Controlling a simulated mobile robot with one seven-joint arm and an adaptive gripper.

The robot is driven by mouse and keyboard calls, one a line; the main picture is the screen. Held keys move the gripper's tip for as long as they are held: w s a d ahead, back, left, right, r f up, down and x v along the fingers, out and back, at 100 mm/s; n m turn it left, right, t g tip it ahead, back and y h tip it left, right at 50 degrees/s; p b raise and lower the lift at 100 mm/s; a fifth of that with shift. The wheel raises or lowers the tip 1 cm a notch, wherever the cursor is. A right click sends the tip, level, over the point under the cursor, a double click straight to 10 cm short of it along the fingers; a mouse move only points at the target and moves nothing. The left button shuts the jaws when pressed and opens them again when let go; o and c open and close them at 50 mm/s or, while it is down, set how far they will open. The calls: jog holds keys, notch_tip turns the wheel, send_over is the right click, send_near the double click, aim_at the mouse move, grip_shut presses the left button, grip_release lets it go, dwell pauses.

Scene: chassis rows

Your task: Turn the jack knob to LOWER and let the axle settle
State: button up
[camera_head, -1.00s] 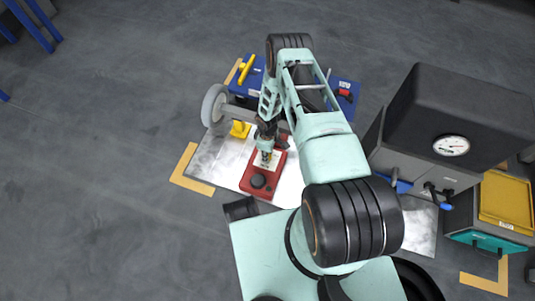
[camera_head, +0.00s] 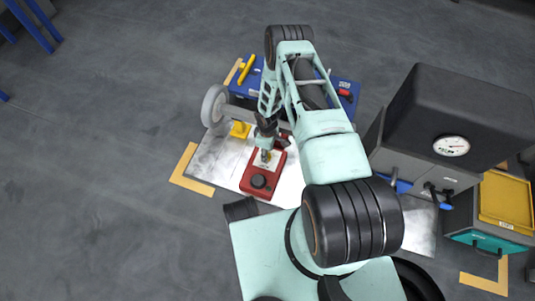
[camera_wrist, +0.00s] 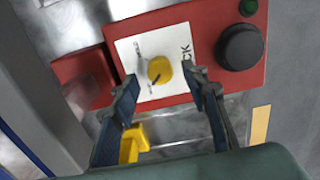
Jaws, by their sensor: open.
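The red jack box (camera_head: 261,183) lies on the grey metal plate. Its yellow knob (camera_wrist: 160,70) sits on a white label in the wrist view, with a small dark pointer mark beside it. Part of the lettering, "CK", shows; I cannot read which setting the knob points to. My gripper (camera_wrist: 163,82) is open, its two fingers on either side of the knob in the picture and apart from it. In the head view, my gripper (camera_head: 265,141) is just behind the knob (camera_head: 267,155). The axle (camera_head: 239,115) with its grey wheel (camera_head: 213,106) lies behind, partly hidden by my arm.
A yellow stand (camera_head: 240,129) is by the axle. A blue case (camera_head: 247,75) is behind. A black round dial (camera_wrist: 240,47) and a green button (camera_wrist: 248,7) are on the jack box. A machine with a gauge (camera_head: 451,146) stands at right.

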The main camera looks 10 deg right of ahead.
notch_tip(320, 180, up, 10)
dwell(0.5)
dwell(0.4)
